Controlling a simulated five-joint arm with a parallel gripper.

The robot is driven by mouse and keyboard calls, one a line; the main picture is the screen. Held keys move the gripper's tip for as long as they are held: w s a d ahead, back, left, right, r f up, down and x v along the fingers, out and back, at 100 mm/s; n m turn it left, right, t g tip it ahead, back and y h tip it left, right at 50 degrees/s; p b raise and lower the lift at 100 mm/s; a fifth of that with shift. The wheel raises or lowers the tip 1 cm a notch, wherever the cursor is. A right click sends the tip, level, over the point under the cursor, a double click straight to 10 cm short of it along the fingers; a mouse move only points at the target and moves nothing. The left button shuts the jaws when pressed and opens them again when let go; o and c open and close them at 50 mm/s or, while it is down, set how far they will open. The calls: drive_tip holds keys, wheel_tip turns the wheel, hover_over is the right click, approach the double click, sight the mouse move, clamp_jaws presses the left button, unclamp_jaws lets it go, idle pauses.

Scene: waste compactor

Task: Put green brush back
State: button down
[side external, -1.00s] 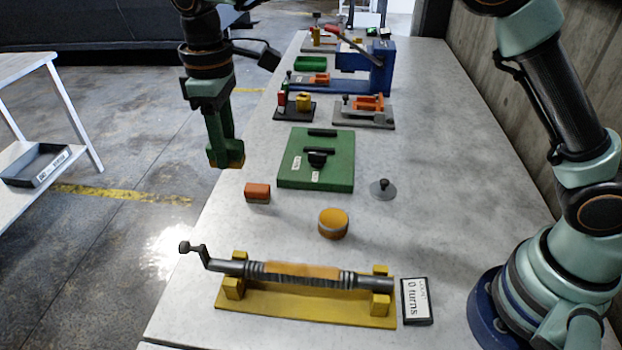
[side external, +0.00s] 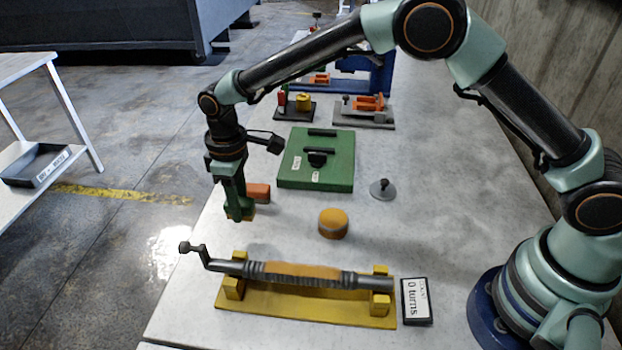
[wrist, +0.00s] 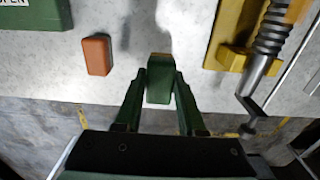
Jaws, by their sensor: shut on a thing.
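The green brush (wrist: 160,78) is between my fingers in the wrist view, with its end sticking out past the fingertips. In the side external view my gripper (side external: 238,207) is shut on it, and a yellowish underside (side external: 246,217) shows at the bottom. The brush is near the table's left edge, in front of the orange-red block (side external: 259,192), which my gripper partly covers. In the wrist view that block (wrist: 97,55) lies left of the brush, apart from it. I cannot tell whether the brush touches the table.
A yellow stand (side external: 300,305) with a cranked roller is at the front. A "0 turns" sign (side external: 416,301) stands right of it. A round orange-topped piece (side external: 333,222), a grey knobbed disc (side external: 383,190) and a green board (side external: 335,176) are nearby. Bare table lies at right.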

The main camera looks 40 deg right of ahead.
sight(245, 231)
drive_tip(key=shift+f, duration=2.3)
drive_tip(key=shift+f, duration=0.2)
drive_tip(key=c, duration=0.5)
unclamp_jaws()
drive_tip(key=shift+r, duration=0.1)
